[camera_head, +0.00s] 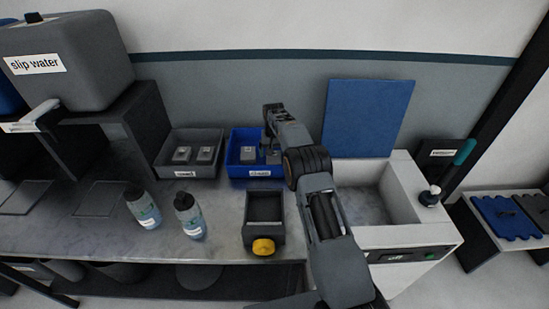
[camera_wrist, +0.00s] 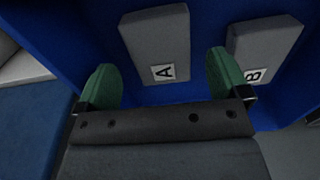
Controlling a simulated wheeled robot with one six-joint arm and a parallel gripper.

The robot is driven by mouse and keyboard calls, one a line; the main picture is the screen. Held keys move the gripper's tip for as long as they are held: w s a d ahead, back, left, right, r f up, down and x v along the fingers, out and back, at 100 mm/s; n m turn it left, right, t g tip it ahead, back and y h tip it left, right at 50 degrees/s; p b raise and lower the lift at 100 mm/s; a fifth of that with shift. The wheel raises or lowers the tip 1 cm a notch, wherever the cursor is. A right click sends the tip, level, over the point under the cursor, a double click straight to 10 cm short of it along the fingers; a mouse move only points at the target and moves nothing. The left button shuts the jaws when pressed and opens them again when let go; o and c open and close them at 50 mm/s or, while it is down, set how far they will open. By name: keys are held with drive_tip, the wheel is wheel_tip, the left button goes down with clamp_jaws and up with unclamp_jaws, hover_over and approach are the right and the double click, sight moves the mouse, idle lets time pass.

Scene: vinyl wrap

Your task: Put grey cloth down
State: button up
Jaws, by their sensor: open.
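My gripper (camera_wrist: 162,82) is open, its two green fingertips apart, over the blue bin (camera_head: 262,171). In the wrist view a grey piece labelled A (camera_wrist: 157,45) lies in the blue bin, just beyond the gap between the fingertips. Nothing is seen held in the gap. A second grey piece labelled B (camera_wrist: 264,48) lies beside it, to the right of the right fingertip. I cannot tell whether either piece is the grey cloth.
A grey bin (camera_head: 172,171) with two grey pieces stands left of the blue bin. A blue panel (camera_head: 368,118) stands behind.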

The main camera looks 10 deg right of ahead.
wheel_tip(320, 180, up, 8)
wheel_tip(320, 180, up, 6)
drive_tip(key=f, duration=0.1)
hover_over(274, 157)
drive_tip(key=s, duration=0.2)
drive_tip(key=s+r+t, duration=0.2)
drive_tip(key=s+r, duration=0.6)
drive_tip(key=s, duration=0.2)
drive_tip(key=s+f+n+t, duration=0.1)
drive_tip(key=s+f, duration=0.1)
drive_tip(key=s, duration=1.1)
drive_tip(key=s+f+n, duration=0.1)
drive_tip(key=s+f, duration=0.1)
drive_tip(key=s, duration=1.2)
drive_tip(key=shift+d+f+t, duration=0.15)
drive_tip(key=shift+d+t, duration=0.1)
drive_tip(key=shift+t, duration=0.15)
